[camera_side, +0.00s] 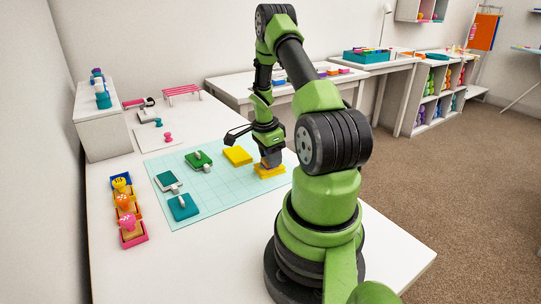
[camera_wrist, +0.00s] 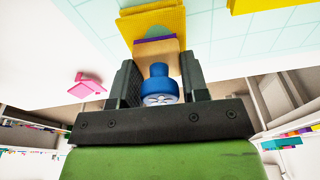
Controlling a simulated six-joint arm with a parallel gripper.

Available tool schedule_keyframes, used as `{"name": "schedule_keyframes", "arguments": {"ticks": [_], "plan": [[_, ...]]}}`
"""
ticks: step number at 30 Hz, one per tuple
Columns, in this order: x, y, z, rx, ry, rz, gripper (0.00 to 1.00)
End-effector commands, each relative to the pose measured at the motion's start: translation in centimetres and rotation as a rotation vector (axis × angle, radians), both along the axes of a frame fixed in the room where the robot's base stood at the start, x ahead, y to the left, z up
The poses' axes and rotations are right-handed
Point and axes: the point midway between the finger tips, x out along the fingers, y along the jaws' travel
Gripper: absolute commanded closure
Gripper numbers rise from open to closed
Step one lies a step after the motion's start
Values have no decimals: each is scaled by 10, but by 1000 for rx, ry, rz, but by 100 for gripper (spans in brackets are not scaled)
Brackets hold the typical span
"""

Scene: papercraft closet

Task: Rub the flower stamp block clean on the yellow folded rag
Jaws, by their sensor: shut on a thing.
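My gripper (camera_side: 270,157) is shut on the flower stamp block. In the wrist view the stamp block (camera_wrist: 160,57) shows a blue knob with a white flower mark on its end, a tan body and a purple band. Its knob is between my fingers (camera_wrist: 158,85). The yellow folded rag (camera_side: 270,171) lies under the block on the mat; it also shows in the wrist view (camera_wrist: 155,20). The block's far end is at the rag, by a teal patch; whether it presses on it I cannot tell. The stamp face is hidden.
A second yellow pad (camera_side: 237,155) lies just left of the rag. Green and teal pads (camera_side: 183,207) lie further left on the pale cutting mat (camera_side: 225,193). Several knobbed stamps (camera_side: 130,226) stand in coloured trays at the left. The mat's front part is clear.

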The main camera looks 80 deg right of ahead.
Motion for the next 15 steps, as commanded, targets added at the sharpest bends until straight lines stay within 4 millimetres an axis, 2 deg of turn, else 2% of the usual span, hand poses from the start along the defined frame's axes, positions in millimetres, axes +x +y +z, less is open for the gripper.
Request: {"name": "schedule_keyframes", "arguments": {"ticks": [9, 15], "plan": [[8, 8, 0, 3, 1, 3, 87], [5, 5, 1, 3, 1, 0, 87]]}}
